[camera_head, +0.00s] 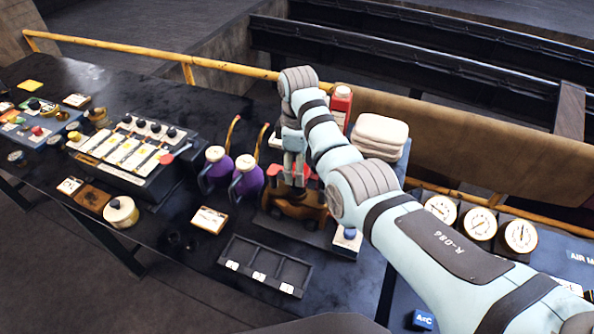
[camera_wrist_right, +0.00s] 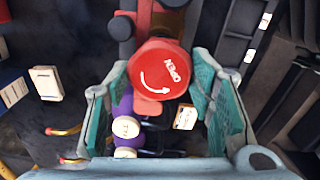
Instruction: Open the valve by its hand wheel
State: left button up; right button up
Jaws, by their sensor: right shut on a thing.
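The valve's hand wheel (camera_wrist_right: 160,72) is a round red knob in the right wrist view, with OPEN and a curved white arrow on its face. My right gripper (camera_head: 294,176) reaches down to it from above. Its teal fingers are on either side of the wheel in the right wrist view, shut on it. In the head view the gripper hides most of the wheel. The brown-orange valve body (camera_head: 298,207) sits on a base on the dark bench below the gripper. My left gripper is not in view.
Two purple oil cans (camera_head: 247,176) stand close left of the valve. A dark compartment tray (camera_head: 265,265) lies in front. Folded white cloths (camera_head: 380,130) and a red-and-white bottle (camera_head: 341,104) are behind. Gauges (camera_head: 480,224) stand at the right. A lever panel (camera_head: 125,155) is at the left.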

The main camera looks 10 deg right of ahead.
jog(key=n, duration=0.7)
jog(key=shift+n, duration=0.3)
jog(key=n, duration=0.5)
jog(key=shift+n, duration=0.4)
jog(key=shift+c, duration=0.6)
jog(key=o, duration=1.4)
jog(key=shift+o, duration=0.2)
jog(key=shift+c, duration=1.2)
jog(key=shift+r, duration=0.1)
